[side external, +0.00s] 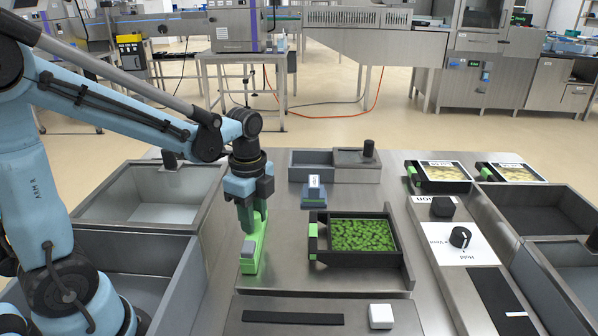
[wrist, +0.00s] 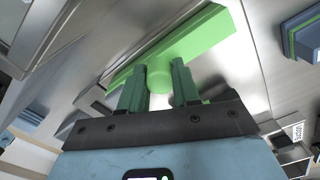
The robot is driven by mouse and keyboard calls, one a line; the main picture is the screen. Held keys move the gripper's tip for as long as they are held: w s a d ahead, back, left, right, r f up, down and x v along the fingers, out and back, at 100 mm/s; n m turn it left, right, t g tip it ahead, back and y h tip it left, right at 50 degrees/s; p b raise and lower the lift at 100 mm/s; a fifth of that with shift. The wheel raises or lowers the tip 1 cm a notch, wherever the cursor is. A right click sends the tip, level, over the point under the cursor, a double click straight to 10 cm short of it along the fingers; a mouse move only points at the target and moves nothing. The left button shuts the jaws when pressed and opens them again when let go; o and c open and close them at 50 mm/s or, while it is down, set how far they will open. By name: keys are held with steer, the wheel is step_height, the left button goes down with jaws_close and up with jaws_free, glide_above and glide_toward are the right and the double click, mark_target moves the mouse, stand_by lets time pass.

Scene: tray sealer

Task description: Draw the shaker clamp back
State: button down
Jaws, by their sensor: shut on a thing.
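The shaker clamp looks to be the green bar (side external: 250,258) left of the black tray, with a grey block on its near end. It also shows in the wrist view (wrist: 195,40), with a round green knob (wrist: 159,78) on its near face. My gripper (side external: 251,212) comes down on it from above in the side view. In the wrist view my gripper (wrist: 159,90) has its two green fingers on either side of the knob, shut on it. The knob is hidden in the side view.
A black tray of green pieces (side external: 318,262) lies right of the bar, with a gap between. A small blue-grey block (side external: 314,197) stands behind it. A white block (side external: 381,316) and a dark strip (side external: 292,318) are in front. A dial panel (side external: 478,254) is at right.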

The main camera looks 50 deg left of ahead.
steer(key=c, duration=0.8)
jaws_free()
step_height(320, 180, up, 12)
stand_by(0.4)
steer(key=s+d+f+n+t, duration=0.3)
steer(key=f+n+t, duration=0.3)
steer(key=n, duration=0.8)
steer(key=shift+s+d+t, duration=0.2)
steer(key=shift+d+t, duration=0.4)
steer(key=shift+d, duration=0.15)
